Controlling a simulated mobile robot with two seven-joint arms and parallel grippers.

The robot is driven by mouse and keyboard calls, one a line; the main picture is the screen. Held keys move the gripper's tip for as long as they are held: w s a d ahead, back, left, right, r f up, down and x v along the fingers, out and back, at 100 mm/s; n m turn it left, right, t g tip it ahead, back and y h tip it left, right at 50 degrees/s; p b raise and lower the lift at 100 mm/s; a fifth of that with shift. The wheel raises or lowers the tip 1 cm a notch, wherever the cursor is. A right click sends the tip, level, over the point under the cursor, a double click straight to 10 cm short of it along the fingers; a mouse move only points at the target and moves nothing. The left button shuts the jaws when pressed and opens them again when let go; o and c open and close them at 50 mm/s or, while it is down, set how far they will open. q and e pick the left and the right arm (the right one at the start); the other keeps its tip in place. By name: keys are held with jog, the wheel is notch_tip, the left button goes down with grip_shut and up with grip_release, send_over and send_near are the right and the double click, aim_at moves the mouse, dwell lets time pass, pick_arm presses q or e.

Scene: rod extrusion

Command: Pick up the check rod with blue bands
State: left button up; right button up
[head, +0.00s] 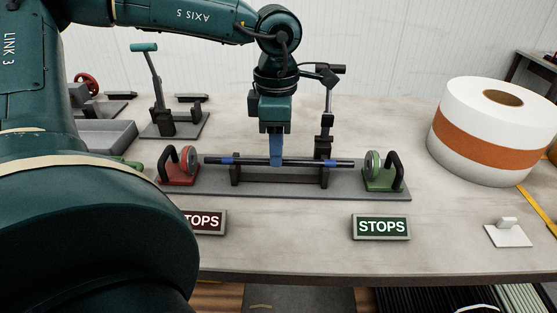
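The check rod (250,161) is dark with blue bands near its ends. It lies level across two dark supports on a grey base plate (345,192). My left gripper (276,160) points straight down over the middle of the rod. Its blue fingers reach the rod and cover a short stretch of it. From this side I cannot tell whether they are closed on the rod. My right gripper does not show.
A red stop (179,168) and a green stop (382,172) stand at the plate's ends. A green STOPS sign (381,227) is in front. A large white and orange roll (490,131) is at right. A lever clamp (167,114) stands back left.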

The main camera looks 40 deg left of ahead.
pick_arm(q)
notch_tip(320, 180, down, 2)
grip_shut()
dwell(0.5)
